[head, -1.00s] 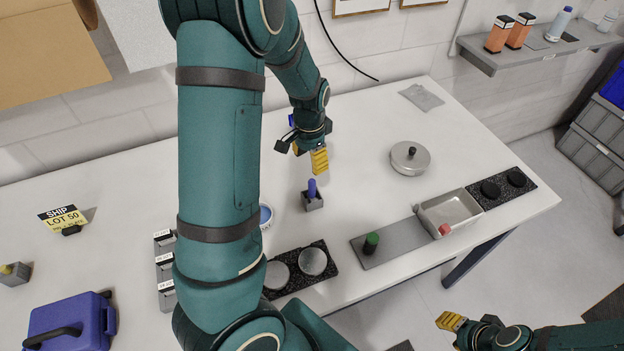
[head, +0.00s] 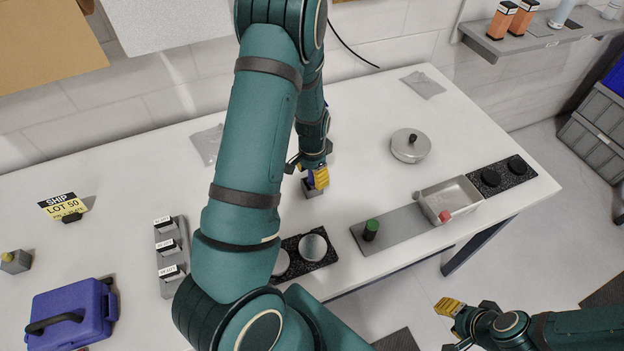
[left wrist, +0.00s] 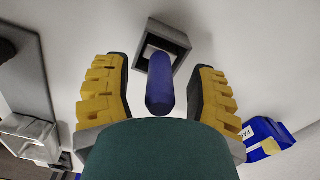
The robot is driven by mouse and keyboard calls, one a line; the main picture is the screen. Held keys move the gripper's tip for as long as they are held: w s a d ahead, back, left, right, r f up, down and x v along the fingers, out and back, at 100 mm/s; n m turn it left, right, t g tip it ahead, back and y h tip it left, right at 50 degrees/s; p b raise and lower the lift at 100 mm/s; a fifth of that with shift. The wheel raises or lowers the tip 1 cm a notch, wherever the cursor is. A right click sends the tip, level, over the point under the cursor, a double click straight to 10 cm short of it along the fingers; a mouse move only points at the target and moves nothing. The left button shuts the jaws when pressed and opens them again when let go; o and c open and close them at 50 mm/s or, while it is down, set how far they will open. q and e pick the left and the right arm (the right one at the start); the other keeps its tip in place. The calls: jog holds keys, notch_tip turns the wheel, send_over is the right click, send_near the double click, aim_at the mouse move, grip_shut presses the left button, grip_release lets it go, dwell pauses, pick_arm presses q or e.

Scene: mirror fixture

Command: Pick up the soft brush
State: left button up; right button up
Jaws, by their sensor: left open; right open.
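The soft brush appears as an upright blue handle (left wrist: 160,84) standing in a small grey square holder (left wrist: 164,42) in the left wrist view. In the head view the holder (head: 312,191) is partly covered by my left gripper, and the handle is mostly hidden. My left gripper (head: 317,180) is open, with a yellow ridged finger on each side of the handle in the left wrist view. A gap shows on both sides of the handle. My right gripper (head: 449,306) is open and empty, off the table's front edge at the lower right.
A round lidded tin (head: 410,149) stands right of the left gripper. A grey plate with a green-topped piece (head: 371,230) and a metal tray (head: 452,205) lie near the front edge. A blue case (head: 70,318) stands at left.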

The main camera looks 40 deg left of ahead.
pick_arm(q)
notch_tip(320, 180, down, 2)
jog(key=shift+f, duration=0.1)
grip_shut()
dwell(0.4)
